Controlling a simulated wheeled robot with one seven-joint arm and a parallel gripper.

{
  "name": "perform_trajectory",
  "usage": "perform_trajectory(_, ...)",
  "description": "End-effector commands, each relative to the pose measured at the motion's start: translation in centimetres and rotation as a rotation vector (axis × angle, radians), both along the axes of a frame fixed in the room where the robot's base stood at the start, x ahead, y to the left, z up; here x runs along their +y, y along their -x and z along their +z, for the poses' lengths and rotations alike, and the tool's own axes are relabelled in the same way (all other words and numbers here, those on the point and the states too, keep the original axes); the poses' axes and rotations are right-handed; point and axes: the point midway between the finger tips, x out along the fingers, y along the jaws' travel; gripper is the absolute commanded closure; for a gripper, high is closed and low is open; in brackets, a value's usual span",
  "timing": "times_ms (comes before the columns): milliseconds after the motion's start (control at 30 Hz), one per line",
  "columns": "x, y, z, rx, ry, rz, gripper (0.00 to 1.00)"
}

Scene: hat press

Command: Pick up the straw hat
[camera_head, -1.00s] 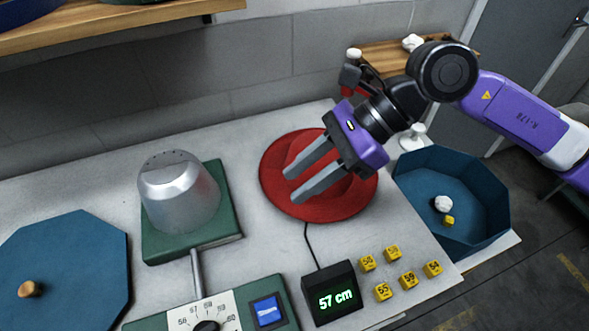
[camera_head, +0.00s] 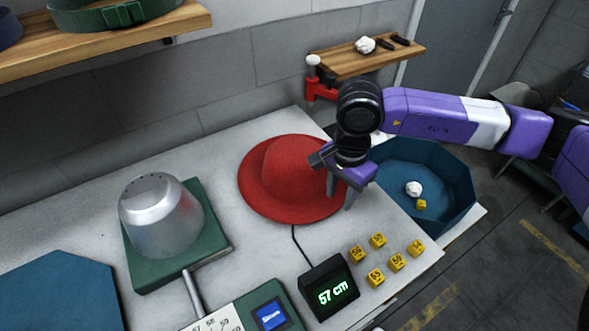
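A red wide-brimmed hat (camera_head: 283,178) with a rounded crown lies brim down on the pale worktop (camera_head: 225,160). No straw texture can be made out on it. My gripper (camera_head: 340,196) is at the hat's right edge, with its fingers pointing down. The two fingers are apart, one over the brim and one at or just beyond its right edge. I cannot tell whether either finger touches the brim. The gripper and wrist hide part of the right side of the hat.
A metal hat form (camera_head: 163,215) on a green base stands to the left. A display (camera_head: 329,288) reading 57 cm and several yellow numbered cubes (camera_head: 376,277) are in front. A blue octagonal tray (camera_head: 450,215) is at the right. A wooden shelf (camera_head: 130,35) overhangs the upper left.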

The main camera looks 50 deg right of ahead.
Motion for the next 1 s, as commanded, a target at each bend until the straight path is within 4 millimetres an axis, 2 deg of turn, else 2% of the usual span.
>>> perform_trajectory(300, 0.1, -0.3, -3.6, 0.001, -0.004, -0.004, 0.64)
perform_trajectory(567, 0.1, -0.3, -3.9, 0.000, -0.002, -0.001, 0.64)
perform_trajectory(767, 0.1, -0.3, -3.9, 0.000, -0.002, -0.001, 1.00)
perform_trajectory(1000, 0.1, -0.3, -3.9, -0.001, -0.002, -0.001, 1.00)
